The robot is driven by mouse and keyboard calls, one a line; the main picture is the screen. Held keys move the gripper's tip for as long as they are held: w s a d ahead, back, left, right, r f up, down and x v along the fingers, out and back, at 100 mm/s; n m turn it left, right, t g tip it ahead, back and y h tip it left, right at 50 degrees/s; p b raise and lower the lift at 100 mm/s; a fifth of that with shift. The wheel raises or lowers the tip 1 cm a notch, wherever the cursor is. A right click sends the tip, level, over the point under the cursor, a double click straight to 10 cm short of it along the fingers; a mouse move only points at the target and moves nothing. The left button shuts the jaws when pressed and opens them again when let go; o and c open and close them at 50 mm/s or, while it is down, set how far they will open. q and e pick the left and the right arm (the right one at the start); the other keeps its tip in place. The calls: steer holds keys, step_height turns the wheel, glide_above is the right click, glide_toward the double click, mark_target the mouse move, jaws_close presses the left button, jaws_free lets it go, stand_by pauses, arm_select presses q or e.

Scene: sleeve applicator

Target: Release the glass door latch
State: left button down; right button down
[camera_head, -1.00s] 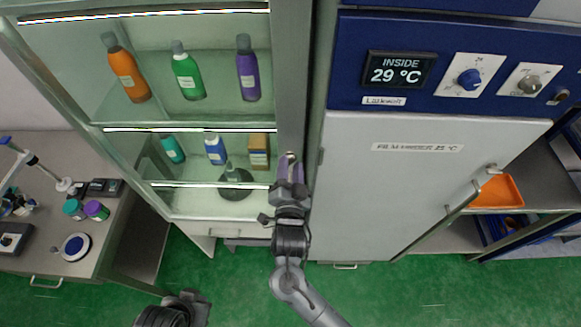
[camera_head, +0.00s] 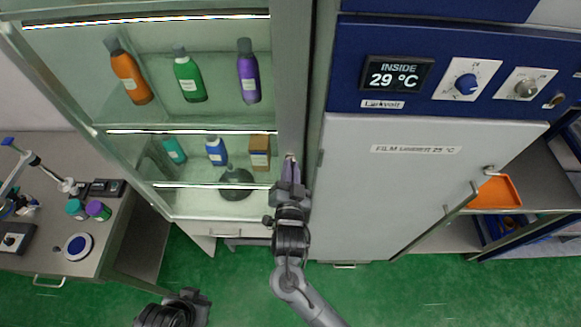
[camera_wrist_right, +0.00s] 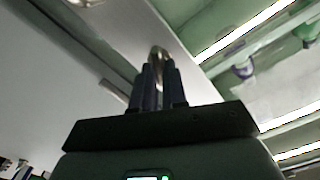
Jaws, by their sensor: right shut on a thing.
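The glass door (camera_head: 200,105) of the lit cabinet stands at the left in the head view, its grey frame edge running down the middle. The latch (camera_head: 290,159) is a small metal piece on that frame; in the right wrist view the latch (camera_wrist_right: 157,58) shows as a rounded metal loop. My right gripper (camera_head: 289,172) is at the frame's edge, and in the wrist view its fingers (camera_wrist_right: 158,75) are shut around the latch. The fingers hide much of it. My left gripper (camera_head: 188,300) shows only partly at the bottom of the head view; its fingers are unclear.
Several bottles (camera_head: 188,76) stand on shelves behind the glass. A grey film cabinet (camera_head: 400,190) with a blue control panel (camera_head: 425,60) stands close to the right. A bench (camera_head: 60,250) with small jars is at the left. Green floor is open below.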

steer(key=n+p, duration=0.2)
steer(key=n, duration=0.1)
steer(key=shift+r, duration=0.2)
steer(key=shift+f+n+p, duration=0.15)
steer(key=shift+n+p, duration=0.85)
steer(key=shift+n, duration=0.4)
steer(key=shift+a, duration=0.1)
steer(key=c, duration=1.2)
jaws_free()
steer(key=shift+o, duration=0.2)
steer(key=s+b, duration=0.2)
steer(key=s, duration=0.8)
steer(key=shift+s, duration=0.4)
